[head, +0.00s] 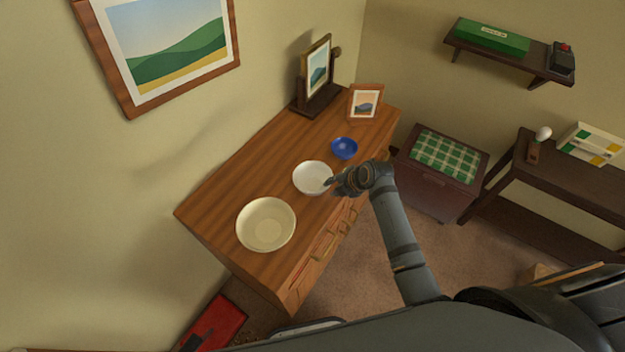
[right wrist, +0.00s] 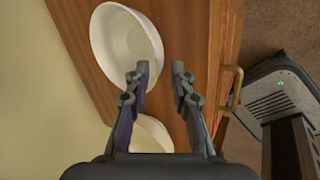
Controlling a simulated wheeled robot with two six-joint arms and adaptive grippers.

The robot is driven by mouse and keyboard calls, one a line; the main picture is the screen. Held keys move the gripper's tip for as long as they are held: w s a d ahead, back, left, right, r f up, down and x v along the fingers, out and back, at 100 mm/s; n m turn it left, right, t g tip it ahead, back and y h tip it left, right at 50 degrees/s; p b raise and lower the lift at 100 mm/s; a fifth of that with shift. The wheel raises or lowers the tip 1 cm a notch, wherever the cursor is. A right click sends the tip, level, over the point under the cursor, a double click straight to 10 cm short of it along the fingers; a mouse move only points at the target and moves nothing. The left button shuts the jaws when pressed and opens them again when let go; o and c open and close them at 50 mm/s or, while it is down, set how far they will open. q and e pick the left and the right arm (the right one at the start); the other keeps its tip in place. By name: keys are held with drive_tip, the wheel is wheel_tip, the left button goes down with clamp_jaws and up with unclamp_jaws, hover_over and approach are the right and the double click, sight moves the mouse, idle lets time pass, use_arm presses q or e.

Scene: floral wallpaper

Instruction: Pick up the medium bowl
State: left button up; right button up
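Three bowls stand in a row on the wooden dresser top. The medium bowl (head: 311,176) is white and sits between the large cream bowl (head: 267,224) and the small blue bowl (head: 344,148). My right gripper (head: 331,182) is at the medium bowl's right rim. In the right wrist view my right gripper (right wrist: 160,75) is open, with a gap between its fingers. The medium bowl (right wrist: 152,132) shows partly there, behind the left finger and the gripper body; I cannot tell whether they touch. The large bowl (right wrist: 124,45) lies beyond the fingertips. My left gripper is out of view.
A mirror or framed picture on a stand (head: 317,72) and a small photo frame (head: 365,103) stand at the dresser's far end. Drawer handles (head: 345,222) stick out along its front. A chest with a green checked cushion (head: 445,156) stands to the right.

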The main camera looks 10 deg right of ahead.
sight(326, 189)
drive_tip(key=shift+w+a+f, duration=0.15)
drive_tip(key=shift+f, duration=0.05)
drive_tip(key=x, duration=0.2)
drive_tip(key=p+x, duration=0.1)
drive_tip(key=shift+a+f, duration=0.3)
drive_tip(key=shift+a, duration=0.15)
drive_tip(key=shift+w+a+f, duration=0.15)
drive_tip(key=shift+w+f, duration=0.15)
drive_tip(key=shift+f, duration=0.1)
drive_tip(key=shift+s, duration=0.1)
clamp_jaws()
